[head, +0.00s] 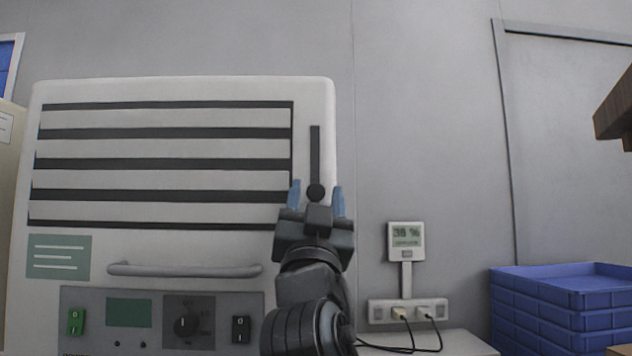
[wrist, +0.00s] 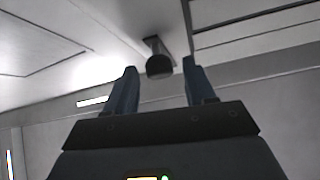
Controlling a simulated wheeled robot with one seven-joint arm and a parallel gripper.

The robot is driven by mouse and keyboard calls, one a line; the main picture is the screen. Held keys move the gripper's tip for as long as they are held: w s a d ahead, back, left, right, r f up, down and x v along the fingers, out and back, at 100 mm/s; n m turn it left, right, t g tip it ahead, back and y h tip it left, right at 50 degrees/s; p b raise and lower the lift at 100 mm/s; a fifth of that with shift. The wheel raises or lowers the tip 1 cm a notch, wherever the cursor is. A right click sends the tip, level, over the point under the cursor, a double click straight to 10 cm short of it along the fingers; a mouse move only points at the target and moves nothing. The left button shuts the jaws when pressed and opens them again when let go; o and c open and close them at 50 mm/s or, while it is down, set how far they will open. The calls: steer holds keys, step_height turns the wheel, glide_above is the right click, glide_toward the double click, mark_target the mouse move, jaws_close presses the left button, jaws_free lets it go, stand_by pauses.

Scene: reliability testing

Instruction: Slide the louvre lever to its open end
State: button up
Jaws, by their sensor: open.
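The louvre lever (head: 316,191) is a dark round knob at the lower end of a vertical black slot (head: 315,150) on the right of a white cabinet's front. The louvre (head: 165,150) is a set of pale horizontal slats with dark gaps between them. My gripper (head: 317,197) is open, its two blue fingers on either side of the knob in the head view. In the wrist view the knob (wrist: 159,66) shows between and beyond the fingertips of my gripper (wrist: 160,80). Whether the fingers touch the knob cannot be told.
Below the louvre are a grey bar handle (head: 185,270) and a control panel (head: 160,318) with switches and a dial. A humidity meter (head: 406,240) reading 38 % and a socket strip (head: 408,311) with cables are to the right. Blue crates (head: 560,300) stand stacked at lower right.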

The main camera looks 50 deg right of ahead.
steer(key=shift+x, duration=0.85)
steer(key=shift+c, duration=0.2)
jaws_close()
